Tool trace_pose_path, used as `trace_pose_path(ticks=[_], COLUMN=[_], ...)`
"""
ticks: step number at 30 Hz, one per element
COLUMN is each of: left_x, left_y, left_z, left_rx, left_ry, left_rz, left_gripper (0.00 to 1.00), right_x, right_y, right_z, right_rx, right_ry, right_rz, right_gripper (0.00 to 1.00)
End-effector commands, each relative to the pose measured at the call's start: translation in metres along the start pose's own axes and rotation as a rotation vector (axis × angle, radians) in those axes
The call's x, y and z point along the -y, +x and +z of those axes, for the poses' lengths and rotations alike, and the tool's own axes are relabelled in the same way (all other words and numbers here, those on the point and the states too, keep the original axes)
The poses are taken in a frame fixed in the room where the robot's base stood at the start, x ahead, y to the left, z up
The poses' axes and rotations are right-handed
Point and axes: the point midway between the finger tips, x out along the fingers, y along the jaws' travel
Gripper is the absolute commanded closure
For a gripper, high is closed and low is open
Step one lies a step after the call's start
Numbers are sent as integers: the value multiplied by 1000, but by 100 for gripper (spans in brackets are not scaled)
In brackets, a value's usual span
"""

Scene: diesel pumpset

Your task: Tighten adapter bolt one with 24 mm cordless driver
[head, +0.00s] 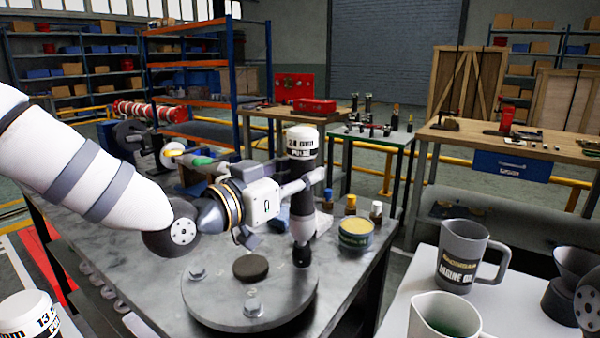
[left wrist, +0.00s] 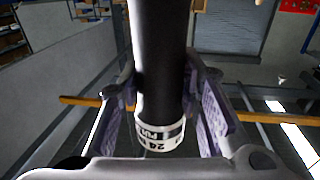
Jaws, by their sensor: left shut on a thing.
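The 24 mm driver (head: 302,175) has a white labelled cap and a black body and stands upright. My left gripper (head: 308,190) is shut around its body. In the left wrist view the driver (left wrist: 160,70) stands between the two finger pads (left wrist: 165,110). Its dark lower end is over the back right part of a round grey adapter plate (head: 225,305). Whether it touches a bolt there is hidden. Two other bolts show on the plate, one at the left (head: 197,272) and one at the front (head: 253,307). My right gripper is not in view.
A dark round cap (head: 250,267) is on the plate. A yellow-topped tin (head: 356,233) and small bottles (head: 350,205) stand right of the driver. A white-capped 13 mm tool (head: 27,312) is at bottom left. A grey mug (head: 463,255) and a jug (head: 442,318) stand on the white surface at right.

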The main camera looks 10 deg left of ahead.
Motion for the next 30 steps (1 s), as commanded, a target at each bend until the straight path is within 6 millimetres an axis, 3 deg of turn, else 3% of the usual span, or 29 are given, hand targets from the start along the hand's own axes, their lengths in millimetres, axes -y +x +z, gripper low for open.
trace_pose_path(ticks=[17, 30], left_x=[0, 0], left_y=[0, 1], left_z=[4, -37], left_rx=[11, 1], left_ry=[-5, 0], left_rz=[2, 1], left_gripper=[100, 100], right_x=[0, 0], right_y=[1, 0], right_z=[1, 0], right_rx=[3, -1], right_ry=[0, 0], right_rz=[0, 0], right_gripper=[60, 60])
